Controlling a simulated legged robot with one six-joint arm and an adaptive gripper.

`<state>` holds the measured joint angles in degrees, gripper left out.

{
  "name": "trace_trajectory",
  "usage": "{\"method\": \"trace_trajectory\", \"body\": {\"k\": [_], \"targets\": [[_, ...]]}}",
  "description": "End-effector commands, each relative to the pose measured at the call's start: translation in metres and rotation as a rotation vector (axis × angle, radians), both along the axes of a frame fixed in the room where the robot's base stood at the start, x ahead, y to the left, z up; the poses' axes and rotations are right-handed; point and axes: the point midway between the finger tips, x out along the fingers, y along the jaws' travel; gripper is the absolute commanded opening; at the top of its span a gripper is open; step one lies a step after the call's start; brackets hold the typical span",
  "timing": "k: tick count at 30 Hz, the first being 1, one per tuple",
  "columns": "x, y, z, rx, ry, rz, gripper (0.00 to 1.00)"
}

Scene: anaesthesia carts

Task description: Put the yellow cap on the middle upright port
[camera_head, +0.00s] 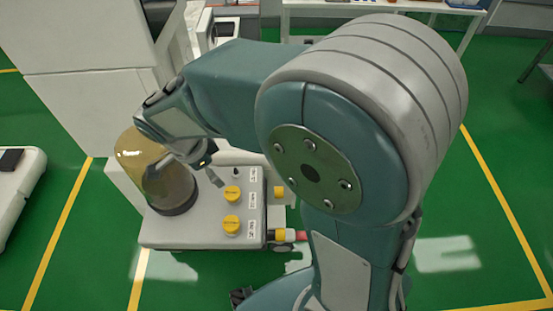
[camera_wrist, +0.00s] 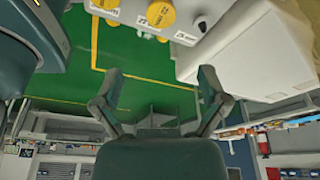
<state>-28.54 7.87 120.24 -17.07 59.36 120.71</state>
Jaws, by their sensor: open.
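The white unit (camera_head: 190,233) has a row of upright ports on its top. A yellow cap (camera_head: 232,194) sits at the middle position, also visible in the wrist view (camera_wrist: 161,13). Another yellow cap (camera_head: 231,224) sits at the near position, and the wrist view shows it cut by the top edge (camera_wrist: 105,4). The far port (camera_head: 236,173) is small, dark and without a yellow cap. My gripper (camera_head: 186,172) is over the unit, left of the ports and in front of the amber dome. Its fingers are spread with nothing between them in the wrist view (camera_wrist: 157,85).
The amber dome (camera_head: 138,150) stands on the unit's left. A yellow fitting (camera_head: 279,192) and a yellow piece with a red end (camera_head: 282,235) project from the right side. A tall white cabinet (camera_head: 85,105) stands behind. Green floor (camera_head: 90,270) is open at the left front.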

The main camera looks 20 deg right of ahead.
Motion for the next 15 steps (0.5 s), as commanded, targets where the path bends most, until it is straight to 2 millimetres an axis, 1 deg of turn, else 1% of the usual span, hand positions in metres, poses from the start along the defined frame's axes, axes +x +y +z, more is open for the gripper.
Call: {"method": "trace_trajectory", "body": {"k": [1,6,11,15], "targets": [[-0.002,-0.008,0.009,0.018,-0.003,0.04,0.93],[-0.017,-0.041,0.042,0.083,-0.004,0.279,0.93],[-0.037,-0.07,0.068,0.114,-0.031,0.539,0.93],[-0.057,-0.091,0.087,0.105,-0.074,0.77,0.93]]}}
